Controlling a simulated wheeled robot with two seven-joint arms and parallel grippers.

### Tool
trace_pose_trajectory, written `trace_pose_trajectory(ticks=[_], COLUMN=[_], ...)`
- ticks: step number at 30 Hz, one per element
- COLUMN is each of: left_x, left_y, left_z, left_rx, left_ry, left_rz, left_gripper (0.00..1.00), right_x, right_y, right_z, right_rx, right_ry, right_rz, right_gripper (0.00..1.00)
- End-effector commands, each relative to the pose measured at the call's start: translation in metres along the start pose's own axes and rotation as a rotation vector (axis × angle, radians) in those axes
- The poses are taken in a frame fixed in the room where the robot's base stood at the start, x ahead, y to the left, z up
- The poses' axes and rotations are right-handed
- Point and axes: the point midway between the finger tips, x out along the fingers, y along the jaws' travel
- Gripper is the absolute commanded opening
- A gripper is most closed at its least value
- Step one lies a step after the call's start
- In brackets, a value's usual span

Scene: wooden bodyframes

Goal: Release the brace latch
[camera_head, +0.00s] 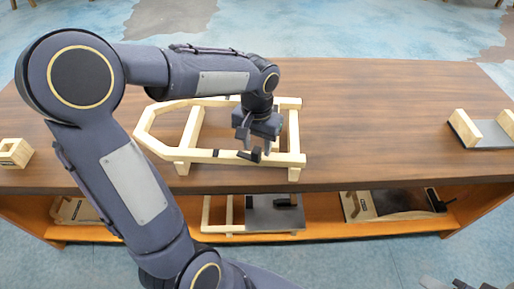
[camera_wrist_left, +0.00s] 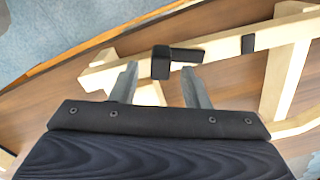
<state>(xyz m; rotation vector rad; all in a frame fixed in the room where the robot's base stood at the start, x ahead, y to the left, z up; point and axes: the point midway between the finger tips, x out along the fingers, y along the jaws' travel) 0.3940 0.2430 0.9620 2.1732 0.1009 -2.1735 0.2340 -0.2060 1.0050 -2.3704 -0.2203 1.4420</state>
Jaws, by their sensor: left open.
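A pale wooden bodyframe (camera_head: 226,157) with a pointed left end lies on the table. A small black latch (camera_head: 250,155) sits on its near rail; in the left wrist view the latch (camera_wrist_left: 161,64) has a block and an arm lying along the rail (camera_wrist_left: 220,46). My left gripper (camera_head: 256,142) is open and points down just above the latch. In the left wrist view its fingertips (camera_wrist_left: 158,74) stand on either side of the latch block, with no clear contact. Some dark parts, perhaps my right gripper (camera_head: 458,284), show at the bottom right corner, mostly cut off.
The brown table (camera_head: 380,120) is clear right of the frame. A wooden holder (camera_head: 484,130) stands at the right end and a small wooden block frame (camera_head: 14,153) at the left. A lower shelf (camera_head: 320,228) holds several wooden and black pieces.

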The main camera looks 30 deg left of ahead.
Motion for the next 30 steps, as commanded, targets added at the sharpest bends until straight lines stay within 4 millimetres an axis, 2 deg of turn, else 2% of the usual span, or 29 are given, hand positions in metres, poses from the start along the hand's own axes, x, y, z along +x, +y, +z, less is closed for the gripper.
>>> trace_pose_trajectory(ticks=[3, 9, 27, 30], left_x=[-0.023, -0.047, -0.052, -0.055], left_y=[0.000, 0.000, 0.000, -0.002], left_z=[-0.001, -0.001, 0.000, 0.008], left_rx=[0.000, 0.001, 0.000, -0.001], left_ry=[0.006, 0.002, 0.001, 0.018], left_rz=[0.000, 0.000, 0.000, 0.015], left_gripper=[0.42, 0.42, 0.42, 0.42], right_x=[-0.001, -0.002, -0.002, -0.002], right_y=[-0.001, -0.001, -0.001, -0.001], right_z=[-0.001, -0.001, -0.001, -0.001], right_rx=[0.000, 0.000, 0.000, 0.000], right_ry=[0.000, 0.000, 0.000, 0.000], right_rz=[0.000, 0.000, 0.000, 0.000], right_gripper=[0.36, 0.36, 0.36, 0.36])
